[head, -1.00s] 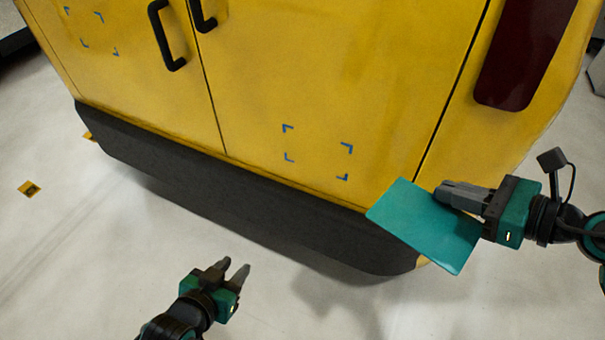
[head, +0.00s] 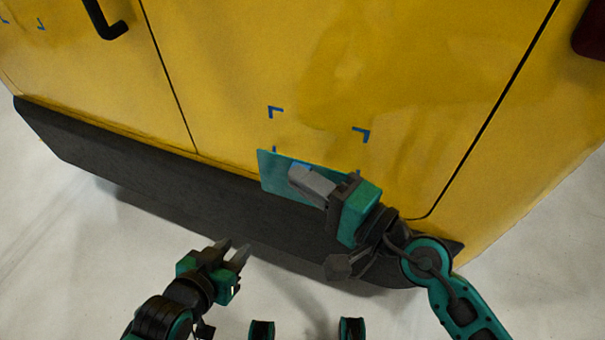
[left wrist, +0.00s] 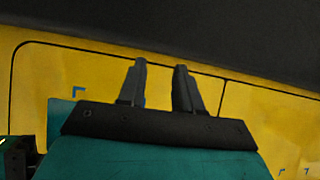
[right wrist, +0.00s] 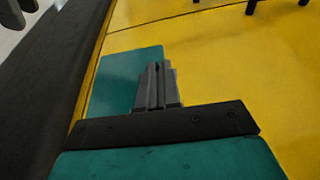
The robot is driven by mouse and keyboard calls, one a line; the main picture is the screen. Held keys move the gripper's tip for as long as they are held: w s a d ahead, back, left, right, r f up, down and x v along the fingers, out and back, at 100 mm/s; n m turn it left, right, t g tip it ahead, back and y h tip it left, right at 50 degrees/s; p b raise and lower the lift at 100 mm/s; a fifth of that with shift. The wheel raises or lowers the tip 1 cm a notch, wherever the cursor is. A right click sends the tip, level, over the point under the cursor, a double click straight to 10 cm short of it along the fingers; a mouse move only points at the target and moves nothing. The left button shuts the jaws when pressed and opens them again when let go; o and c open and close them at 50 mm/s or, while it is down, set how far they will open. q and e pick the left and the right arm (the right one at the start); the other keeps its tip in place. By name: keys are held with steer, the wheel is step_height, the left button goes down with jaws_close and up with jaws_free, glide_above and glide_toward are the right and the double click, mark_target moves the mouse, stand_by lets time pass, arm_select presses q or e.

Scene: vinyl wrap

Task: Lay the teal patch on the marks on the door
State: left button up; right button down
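The thin teal patch (head: 272,172) is held by my right gripper (head: 297,178), which is shut on it. In the right wrist view the closed fingers (right wrist: 158,85) lie over the patch (right wrist: 122,75). In the head view the patch overlaps the lower part of the blue corner marks (head: 275,112) on the yellow door (head: 230,80). The upper two marks are clear above it; the lower ones are partly hidden. I cannot tell whether the patch touches the door. My left gripper (head: 232,249) is open and empty, below the bumper in the picture.
A dark bumper (head: 120,150) runs along the vehicle's bottom, close below the patch. A black door handle (head: 108,22) and other blue marks (head: 41,24) are at upper left. The pale floor (head: 70,240) at lower left is clear.

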arm_select(q)
steer(key=shift+b+x, duration=0.75)
steer(key=shift+b, duration=0.3)
arm_select(e)
steer(key=w+d, duration=0.1)
steer(key=w, duration=0.6)
steer(key=shift+w+d, duration=0.25)
steer(key=shift+w, duration=0.1)
arm_select(q)
steer(key=shift+s+d+f, duration=0.1)
steer(key=shift+f, duration=0.15)
steer(key=shift+f+b, duration=0.35)
steer(key=shift+b, duration=0.1)
arm_select(e)
steer(key=shift+w+d, duration=0.25)
steer(key=shift+w, duration=0.4)
steer(key=c, duration=1.6)
jaws_free()
steer(key=o, duration=0.3)
steer(key=shift+o, duration=0.2)
